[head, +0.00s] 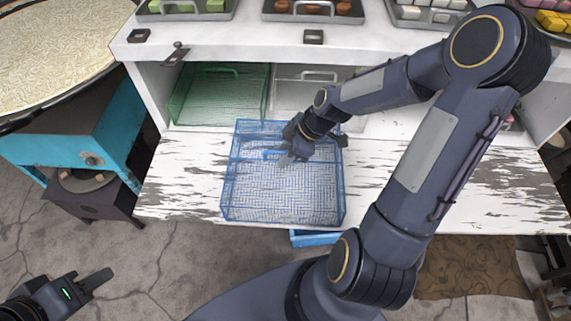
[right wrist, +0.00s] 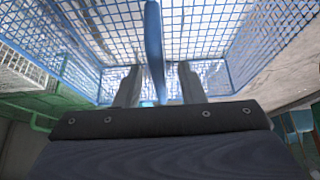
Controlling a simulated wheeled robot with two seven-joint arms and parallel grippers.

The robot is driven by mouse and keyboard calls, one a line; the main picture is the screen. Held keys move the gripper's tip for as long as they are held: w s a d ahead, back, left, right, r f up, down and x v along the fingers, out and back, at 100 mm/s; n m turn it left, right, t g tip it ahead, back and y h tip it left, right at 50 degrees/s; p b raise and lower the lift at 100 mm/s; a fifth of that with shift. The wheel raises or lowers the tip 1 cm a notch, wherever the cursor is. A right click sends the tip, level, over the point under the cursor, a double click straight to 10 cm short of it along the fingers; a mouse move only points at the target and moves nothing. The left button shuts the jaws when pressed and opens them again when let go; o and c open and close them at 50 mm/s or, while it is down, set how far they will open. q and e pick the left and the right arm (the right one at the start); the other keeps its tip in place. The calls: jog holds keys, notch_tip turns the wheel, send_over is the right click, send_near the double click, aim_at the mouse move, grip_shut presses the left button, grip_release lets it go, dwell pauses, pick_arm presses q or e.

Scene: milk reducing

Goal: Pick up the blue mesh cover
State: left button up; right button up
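The blue mesh cover (head: 285,195) is a box-shaped wire cover standing on the worn white counter. Its blue handle (head: 272,154) is on top and also shows as a blue bar in the right wrist view (right wrist: 153,45). My right gripper (head: 287,157) is at the handle. In the right wrist view its two fingers (right wrist: 158,88) stand apart, one on each side of the bar, with a visible gap on the right side. My left gripper (head: 97,281) is low at the left, away from the counter; only one finger shows clearly.
A green mesh cover (head: 218,95) and a white mesh cover (head: 300,82) sit in the shelf behind. Food trays (head: 312,10) line the upper ledge. A blue object (head: 315,238) shows below the counter's front edge. The counter (head: 180,185) is bare left of the cover.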

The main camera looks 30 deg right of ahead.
grip_shut()
jog(key=shift+r, duration=0.15)
